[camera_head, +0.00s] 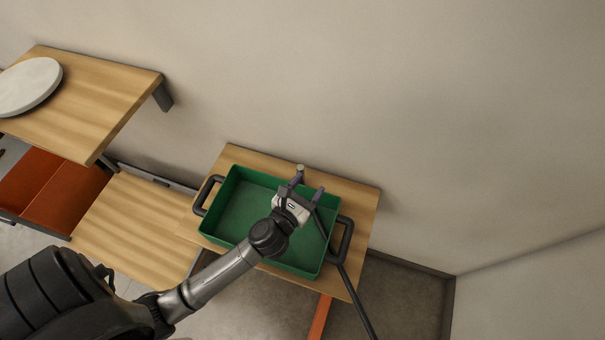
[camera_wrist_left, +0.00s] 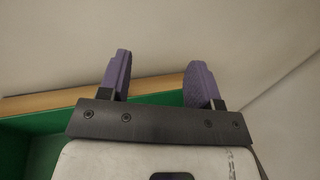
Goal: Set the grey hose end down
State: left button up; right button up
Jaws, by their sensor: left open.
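My left gripper (camera_head: 308,185) is over the far right part of the green tray (camera_head: 232,181), its purple fingers pointing toward the wall. It is open, and in the left wrist view (camera_wrist_left: 158,68) nothing shows between its fingers. A small pale grey end piece (camera_head: 300,168) shows just beyond the fingertips near the tray's far rim; it looks like the grey hose end, but I cannot tell whether it touches the tray. A dark hose (camera_head: 357,299) runs from beside the gripper over the tray's right side down to the lower right. My right gripper is not in view.
The tray has a dark handle (camera_head: 345,241) at its right and stands on a wooden table (camera_head: 358,196) against the wall. A higher wooden shelf (camera_head: 105,90) with a round pale disc (camera_head: 28,86) is at the upper left. An orange-red bin (camera_head: 55,195) is below it.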

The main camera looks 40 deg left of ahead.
aim_at(299, 170)
pick_arm(q)
jog(key=s+a+f+n+g+y, duration=0.3)
jog(key=s+a+f+n+g, duration=0.1)
jog(key=s+f, duration=0.1)
jog(key=x, duration=1.3)
jog(key=shift+f, duration=0.35)
jog(key=shift+c, duration=0.3)
grip_shut()
